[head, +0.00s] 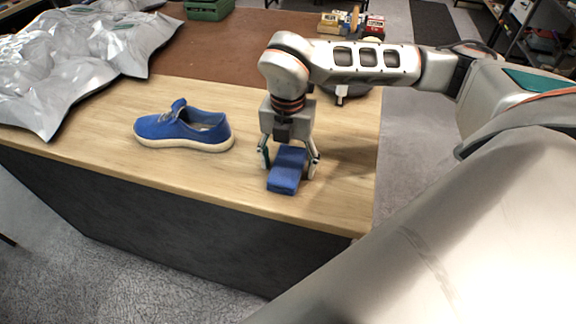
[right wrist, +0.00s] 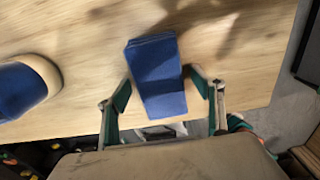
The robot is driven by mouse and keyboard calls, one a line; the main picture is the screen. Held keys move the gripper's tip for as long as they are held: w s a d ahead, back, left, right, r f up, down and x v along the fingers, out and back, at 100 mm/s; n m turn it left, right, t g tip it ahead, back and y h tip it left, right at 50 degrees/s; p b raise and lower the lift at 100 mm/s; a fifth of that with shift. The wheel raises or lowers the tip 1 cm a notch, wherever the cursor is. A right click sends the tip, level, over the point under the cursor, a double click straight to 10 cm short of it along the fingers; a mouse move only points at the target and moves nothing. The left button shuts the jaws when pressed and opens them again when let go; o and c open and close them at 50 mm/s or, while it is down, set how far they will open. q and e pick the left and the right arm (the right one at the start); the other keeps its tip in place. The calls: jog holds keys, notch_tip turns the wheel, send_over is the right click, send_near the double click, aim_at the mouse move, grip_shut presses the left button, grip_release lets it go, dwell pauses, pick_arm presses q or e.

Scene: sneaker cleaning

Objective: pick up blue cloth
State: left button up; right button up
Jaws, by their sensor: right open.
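The blue cloth (head: 286,176) is a small folded block lying on the wooden table, near its front right part. My right gripper (head: 289,172) is directly over it, pointing down, with one finger on each side of the cloth. In the right wrist view the cloth (right wrist: 157,75) lies between the two open fingers (right wrist: 160,92), with a gap on both sides. A blue sneaker (head: 184,128) with a pale sole stands on the table to the left of the cloth. Part of it shows at the left edge of the right wrist view (right wrist: 22,86). My left gripper is not in view.
Crumpled silver plastic sheeting (head: 75,60) covers the table's left side. A green crate (head: 208,9) and small boxes (head: 340,22) stand at the back on a brown surface (head: 225,50). The table's front and right edges are close to the cloth.

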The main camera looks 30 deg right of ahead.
jog(key=c, duration=1.3)
notch_tip(320, 180, up, 20)
jog(key=n, duration=2.3)
send_over(277, 159)
notch_tip(277, 159, down, 8)
jog(key=n, duration=0.2)
jog(key=f+n, duration=0.1)
jog(key=n, duration=0.1)
jog(key=f+n, duration=0.1)
jog(key=n, duration=0.1)
jog(key=shift+w+a+f, duration=0.1)
jog(key=shift+w+f, duration=0.1)
jog(key=f+n, duration=0.1)
jog(key=n, duration=0.2)
jog(key=f+n, duration=0.1)
jog(key=n, duration=0.3)
jog(key=f+n, duration=0.2)
jog(key=n, duration=0.2)
jog(key=shift+w+a, duration=0.15)
jog(key=shift+a, duration=0.2)
jog(key=n, duration=0.2)
jog(key=f+n, duration=0.1)
jog(key=n, duration=0.1)
jog(key=f+n, duration=0.1)
jog(key=n, duration=0.1)
jog(key=shift+w+a, duration=0.1)
jog(key=shift+a, duration=0.1)
